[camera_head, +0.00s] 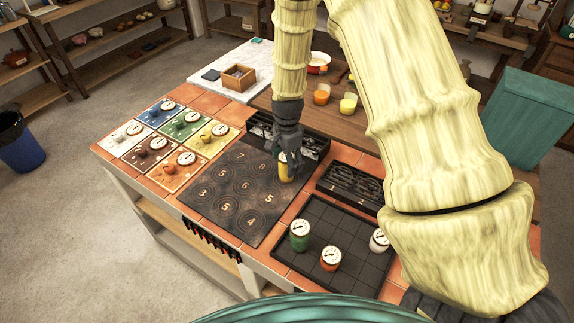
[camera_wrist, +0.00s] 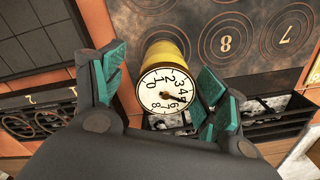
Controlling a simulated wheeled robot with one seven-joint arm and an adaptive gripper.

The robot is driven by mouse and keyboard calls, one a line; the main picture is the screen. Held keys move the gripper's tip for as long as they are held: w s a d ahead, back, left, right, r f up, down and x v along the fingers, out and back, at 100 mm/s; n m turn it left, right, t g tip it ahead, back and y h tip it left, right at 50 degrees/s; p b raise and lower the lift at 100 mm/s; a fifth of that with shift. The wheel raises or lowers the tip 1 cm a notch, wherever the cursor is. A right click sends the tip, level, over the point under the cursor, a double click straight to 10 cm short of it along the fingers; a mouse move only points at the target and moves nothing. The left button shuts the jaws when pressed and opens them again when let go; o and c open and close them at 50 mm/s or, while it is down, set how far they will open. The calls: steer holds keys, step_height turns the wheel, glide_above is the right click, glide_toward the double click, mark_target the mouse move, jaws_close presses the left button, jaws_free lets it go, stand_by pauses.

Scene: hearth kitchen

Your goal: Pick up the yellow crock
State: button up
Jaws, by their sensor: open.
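The yellow crock (camera_head: 285,174) stands on the island top, at the right edge of the dark numbered plate, with a white dial on its lid. My gripper (camera_head: 287,158) is directly over it, pointing down, and partly hides it. In the wrist view the crock (camera_wrist: 167,50) shows its yellow side and dial face between the two teal-padded fingers of my gripper (camera_wrist: 158,88). The fingers are spread, with a visible gap on the left side and the right finger closer to the crock. I cannot tell whether the right pad touches it.
A dark gridded tray (camera_head: 337,243) holds green (camera_head: 299,236), orange (camera_head: 331,259) and white (camera_head: 379,241) dial crocks. Coloured tiles with dials (camera_head: 187,122) lie left of the numbered plate (camera_head: 231,193). A black rack (camera_head: 349,183) sits right of the crock.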

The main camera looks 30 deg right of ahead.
steer(key=shift+w+f, duration=0.25)
steer(key=shift+f, duration=0.5)
steer(key=shift+w+f, duration=0.2)
steer(key=shift+f, duration=0.5)
steer(key=shift+s+r, duration=0.2)
steer(key=shift+s, duration=0.1)
steer(key=shift+w+f, duration=0.15)
steer(key=shift+w, duration=0.05)
steer(key=c, duration=0.7)
steer(key=shift+s, duration=0.1)
steer(key=c, duration=0.7)
steer(key=shift+c, duration=0.5)
